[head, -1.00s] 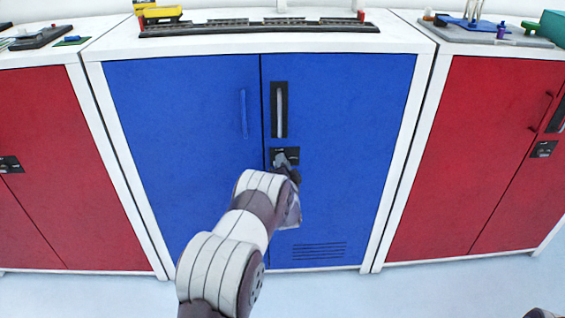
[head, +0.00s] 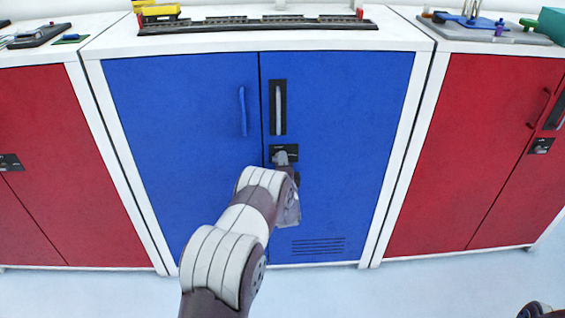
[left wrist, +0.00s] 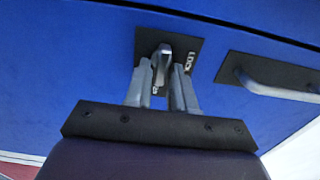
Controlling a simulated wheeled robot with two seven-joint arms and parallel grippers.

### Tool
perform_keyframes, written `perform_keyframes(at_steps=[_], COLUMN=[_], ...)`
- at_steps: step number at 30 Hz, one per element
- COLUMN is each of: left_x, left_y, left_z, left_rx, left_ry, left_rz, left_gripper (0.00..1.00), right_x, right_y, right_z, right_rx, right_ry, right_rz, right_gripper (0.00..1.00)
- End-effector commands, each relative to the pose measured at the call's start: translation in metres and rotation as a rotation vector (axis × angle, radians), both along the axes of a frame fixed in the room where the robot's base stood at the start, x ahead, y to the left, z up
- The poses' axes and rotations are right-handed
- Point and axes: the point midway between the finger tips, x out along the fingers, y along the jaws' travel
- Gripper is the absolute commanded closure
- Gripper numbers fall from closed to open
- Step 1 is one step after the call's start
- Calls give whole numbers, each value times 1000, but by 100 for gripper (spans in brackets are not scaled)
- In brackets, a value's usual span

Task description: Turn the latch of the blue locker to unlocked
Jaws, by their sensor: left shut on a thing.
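The blue locker (head: 185,150) stands in the middle with both doors closed. Its latch is a small grey knob (left wrist: 166,50) on a black plate (left wrist: 148,42) on the right door, below the black handle recess. Part of the lettering on the plate shows in the left wrist view, but the fingers cover the rest. My left gripper (head: 285,159) is at this plate. In the left wrist view its two fingers (left wrist: 163,75) are shut on the latch knob, one on each side. The exact angle of the knob is hard to tell.
A door handle (left wrist: 275,82) is close to the left gripper. Red lockers stand on the left (head: 60,150) and right (head: 475,150). Model track (head: 260,22) and other small items lie on the locker tops. The floor in front is clear.

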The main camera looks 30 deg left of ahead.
Motion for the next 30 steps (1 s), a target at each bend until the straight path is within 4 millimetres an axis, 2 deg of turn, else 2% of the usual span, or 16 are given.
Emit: perform_keyframes(at_steps=[10,11,12,23,26,30], left_x=[0,0,0,-6,-22,-56], left_y=[0,0,0,-4,-14,-35], left_z=[-1,-1,-1,1,3,3], left_rx=[2,1,2,0,2,1], left_ry=[3,4,3,4,5,6], left_rz=[0,0,0,-1,-2,-2], left_gripper=[100,73,62,62,62,62], right_x=[0,0,0,0,0,0], right_y=[0,0,0,0,0,0], right_z=[0,0,0,3,10,19], right_rx=[0,0,0,0,0,0], right_ry=[0,0,0,0,0,0], right_rz=[0,0,0,0,0,0], right_gripper=[57,57,57,57,57,57])
